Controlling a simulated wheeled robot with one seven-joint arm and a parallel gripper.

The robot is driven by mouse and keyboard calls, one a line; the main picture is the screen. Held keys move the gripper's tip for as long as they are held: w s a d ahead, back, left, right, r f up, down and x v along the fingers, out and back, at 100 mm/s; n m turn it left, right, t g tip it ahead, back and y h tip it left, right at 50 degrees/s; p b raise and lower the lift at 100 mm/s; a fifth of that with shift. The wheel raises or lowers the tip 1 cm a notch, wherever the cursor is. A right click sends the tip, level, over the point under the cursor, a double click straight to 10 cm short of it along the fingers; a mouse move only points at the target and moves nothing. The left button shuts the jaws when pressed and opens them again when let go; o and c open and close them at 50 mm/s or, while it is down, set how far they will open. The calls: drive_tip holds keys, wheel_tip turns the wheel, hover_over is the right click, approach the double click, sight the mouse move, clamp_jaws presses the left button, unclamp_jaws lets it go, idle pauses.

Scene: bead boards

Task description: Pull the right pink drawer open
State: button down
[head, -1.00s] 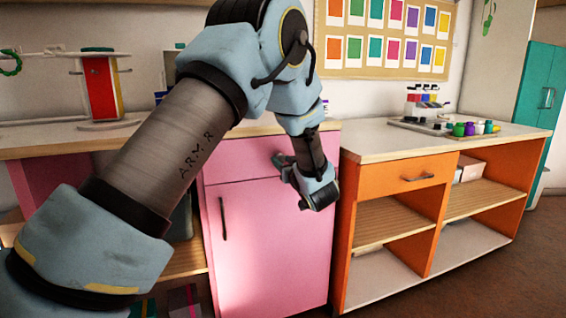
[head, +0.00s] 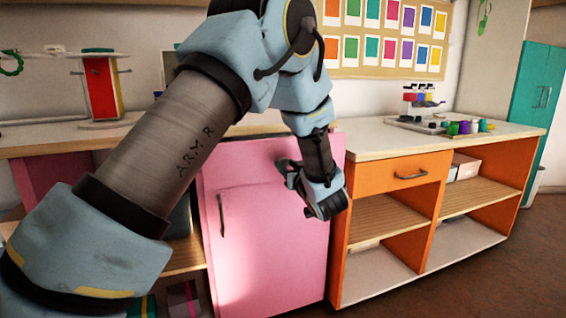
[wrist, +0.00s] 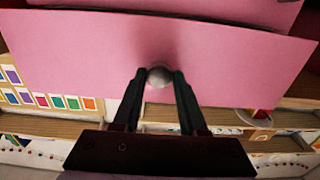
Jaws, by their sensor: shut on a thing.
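The pink drawer (head: 235,160) is at the top of the pink cabinet, its front standing out from the door below. It fills much of the wrist view (wrist: 90,65). Its round grey knob (wrist: 158,77) sits between my fingertips there. My gripper (head: 283,168) is shut on the knob, with one finger on each side. In the head view my wrist and gripper hide the knob and the right part of the drawer front. The inside of the drawer is not visible.
A pink door (head: 265,245) with a dark upright handle (head: 221,215) is below the drawer. An orange unit (head: 372,178) with a closed drawer and open shelves stands close on the right. Brown floor lies in front.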

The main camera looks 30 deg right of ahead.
drive_tip(key=s+a+p, duration=0.1)
drive_tip(key=s+a, duration=0.1)
drive_tip(key=s, duration=1.5)
drive_tip(key=shift+s, duration=0.35)
drive_tip(key=shift+a, duration=0.1)
drive_tip(key=shift+c, duration=2.2)
unclamp_jaws()
drive_tip(key=shift+s, duration=0.1)
drive_tip(key=s+a, duration=0.1)
drive_tip(key=s, duration=0.9)
drive_tip(key=shift+s+a, duration=0.15)
drive_tip(key=shift+s, duration=0.1)
drive_tip(key=shift+s, duration=0.1)
